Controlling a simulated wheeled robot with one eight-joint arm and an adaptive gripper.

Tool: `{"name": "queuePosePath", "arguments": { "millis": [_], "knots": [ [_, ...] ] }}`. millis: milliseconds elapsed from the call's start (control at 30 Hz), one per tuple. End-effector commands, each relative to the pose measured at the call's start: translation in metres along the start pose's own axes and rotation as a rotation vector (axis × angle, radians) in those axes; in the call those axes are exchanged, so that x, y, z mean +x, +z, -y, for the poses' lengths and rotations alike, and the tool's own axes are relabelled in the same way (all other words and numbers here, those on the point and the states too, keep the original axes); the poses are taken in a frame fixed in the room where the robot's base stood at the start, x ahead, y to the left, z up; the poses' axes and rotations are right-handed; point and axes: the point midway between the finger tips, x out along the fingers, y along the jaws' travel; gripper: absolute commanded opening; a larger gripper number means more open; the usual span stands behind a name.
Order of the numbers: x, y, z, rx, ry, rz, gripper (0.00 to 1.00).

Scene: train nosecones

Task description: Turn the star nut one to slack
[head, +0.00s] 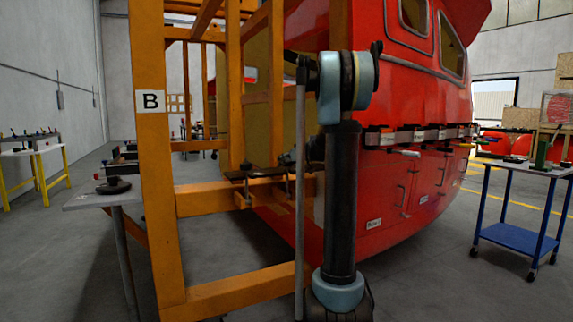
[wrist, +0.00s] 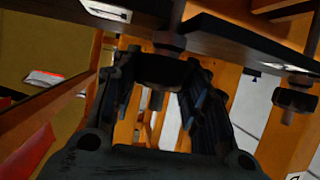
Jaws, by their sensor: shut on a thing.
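A dark star nut (wrist: 163,69) hangs on a bolt under a dark bar, in the upper middle of the wrist view. My gripper (wrist: 160,80) has its two black fingers on either side of this nut and is shut on it. A second dark star nut (wrist: 296,99) hangs apart to the right. No number shows on either nut, so I cannot tell which is one. In the head view my arm hides most of the gripper, near a dark clamp bar (head: 250,174) on the orange frame.
The orange frame (head: 153,200) marked B stands close to my arm, beside the red train nosecone (head: 400,215). A blue trolley (head: 515,237) stands at the right and a grey table (head: 100,200) at the left. Orange beams surround the fingers. Floor is clear between nosecone and trolley.

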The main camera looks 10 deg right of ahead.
Motion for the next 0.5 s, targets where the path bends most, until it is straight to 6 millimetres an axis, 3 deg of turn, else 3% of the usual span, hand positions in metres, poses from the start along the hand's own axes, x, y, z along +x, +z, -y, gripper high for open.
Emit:
{"name": "queuePosePath", "arguments": {
  "millis": [500],
  "knots": [
    [-0.0005, 0.0000, -0.0008, -0.033, -0.076, -0.001, 0.17]
  ]
}}
